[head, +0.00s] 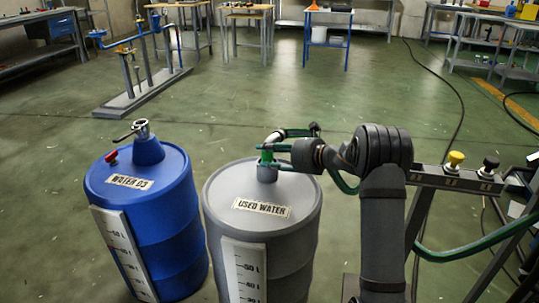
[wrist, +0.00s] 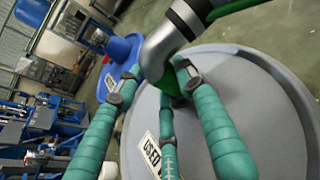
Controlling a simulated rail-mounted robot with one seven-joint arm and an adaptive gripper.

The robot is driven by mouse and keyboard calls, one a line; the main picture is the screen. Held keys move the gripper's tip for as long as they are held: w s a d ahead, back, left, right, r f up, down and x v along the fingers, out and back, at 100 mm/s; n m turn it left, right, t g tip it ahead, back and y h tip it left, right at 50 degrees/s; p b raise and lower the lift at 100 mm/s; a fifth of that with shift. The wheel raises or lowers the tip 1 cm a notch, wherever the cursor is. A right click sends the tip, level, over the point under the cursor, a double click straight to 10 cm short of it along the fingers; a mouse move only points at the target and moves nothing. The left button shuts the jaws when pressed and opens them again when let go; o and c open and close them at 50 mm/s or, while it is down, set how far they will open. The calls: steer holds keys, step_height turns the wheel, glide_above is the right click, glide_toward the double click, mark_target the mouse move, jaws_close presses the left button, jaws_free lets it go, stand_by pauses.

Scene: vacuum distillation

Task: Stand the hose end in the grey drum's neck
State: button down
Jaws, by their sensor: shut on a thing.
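The grey drum (head: 222,192), labelled "USED WATER", stands upright in the head view, with its short grey neck (head: 267,173) on top. The hose end is a silver bent pipe (wrist: 163,45) with a green lower part, and it also shows above the neck in the head view (head: 275,136). My gripper (head: 272,149) is shut on it, its teal fingers (wrist: 160,78) around the lower part. The green tip points down and lines up with the neck, meeting its top in the head view. I cannot tell how far it is inside. The wrist view hides the neck behind the fingers and pipe.
A blue drum (head: 176,190), labelled "WATER 03", stands close to the left, with a metal fitting and a red knob on top. The green hose (head: 465,245) runs off to the right past a rail with yellow and black knobs (head: 456,158). Open floor lies behind.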

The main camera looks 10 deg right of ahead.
steer(key=shift+f, duration=0.15)
steer(key=c, duration=1)
jaws_free()
steer(key=shift+d+f, duration=0.1)
steer(key=v, duration=1.2)
steer(key=shift+x, duration=4.4)
steer(key=shift+s, duration=0.1)
